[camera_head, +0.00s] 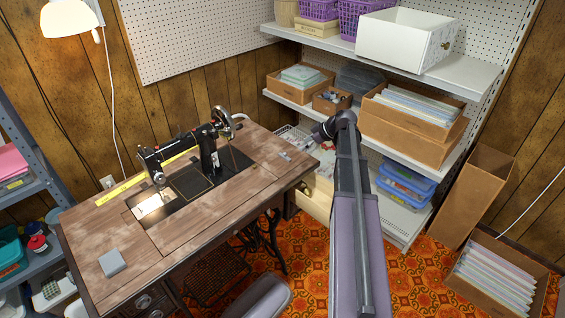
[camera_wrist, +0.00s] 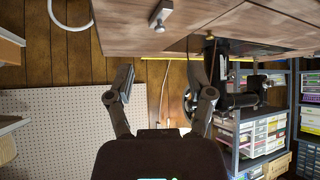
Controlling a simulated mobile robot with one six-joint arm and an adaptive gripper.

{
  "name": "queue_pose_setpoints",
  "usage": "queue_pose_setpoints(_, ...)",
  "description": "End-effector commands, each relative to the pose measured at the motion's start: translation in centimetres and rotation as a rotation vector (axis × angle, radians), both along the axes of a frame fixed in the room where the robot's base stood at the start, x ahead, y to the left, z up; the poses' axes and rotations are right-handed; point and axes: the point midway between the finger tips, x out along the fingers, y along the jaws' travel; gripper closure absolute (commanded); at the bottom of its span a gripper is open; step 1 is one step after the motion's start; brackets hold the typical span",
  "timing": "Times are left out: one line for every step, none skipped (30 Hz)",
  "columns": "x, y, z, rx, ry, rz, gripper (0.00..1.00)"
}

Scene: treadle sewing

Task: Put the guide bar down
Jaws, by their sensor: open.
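A small silver metal piece, which looks like the guide bar (camera_head: 285,156), lies on the wooden sewing table near its right end. In the wrist view, where the scene is upside down, a silver piece with a rounded knob (camera_wrist: 161,15) rests on the tabletop; I take it for the same bar. My gripper (camera_wrist: 163,97) is open, with its two fingers wide apart and nothing between them. It is clear of the silver piece. In the head view my gripper (camera_head: 322,132) is small and dark, just beyond the table's right end, so its fingers are hard to make out.
The black sewing machine (camera_head: 207,150) stands on the table (camera_head: 215,205), with a yellow strip (camera_head: 145,179) behind it and a grey block (camera_head: 112,263) at the front left. Shelves with boxes (camera_head: 415,112) stand close on the right. The table's right front is clear.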

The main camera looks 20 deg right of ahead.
Motion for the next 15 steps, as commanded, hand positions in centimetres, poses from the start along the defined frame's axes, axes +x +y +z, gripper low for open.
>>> queue_pose_setpoints(0.4,0.3,-0.8,0.001,0.000,0.001,0.31)
queue_pose_setpoints(0.5,0.4,-1.1,0.000,0.000,0.000,0.31)
queue_pose_setpoints(0.8,0.6,-1.4,0.000,0.000,0.000,0.31)
queue_pose_setpoints(0.9,0.8,-1.6,0.000,0.000,0.000,0.31)
queue_pose_setpoints(1.1,0.9,-1.8,0.000,0.000,0.000,0.31)
queue_pose_setpoints(1.3,1.1,-2.1,0.000,0.000,0.000,0.31)
queue_pose_setpoints(1.5,1.3,-2.3,0.000,0.000,0.000,0.31)
queue_pose_setpoints(1.6,1.4,-2.5,-0.001,0.000,-0.001,0.31)
queue_pose_setpoints(1.8,1.6,-2.8,-0.001,0.000,-0.001,0.31)
queue_pose_setpoints(1.9,1.7,-3.0,-0.001,0.000,-0.001,0.31)
queue_pose_setpoints(2.1,1.8,-3.2,-0.001,0.000,-0.001,0.31)
queue_pose_setpoints(2.2,2.0,-3.3,0.000,0.000,0.000,0.31)
queue_pose_setpoints(2.3,2.1,-3.5,-0.001,0.001,0.000,0.31)
queue_pose_setpoints(2.4,2.2,-3.5,-0.001,0.001,0.000,0.31)
queue_pose_setpoints(2.5,2.3,-3.6,-0.001,0.001,0.000,0.31)
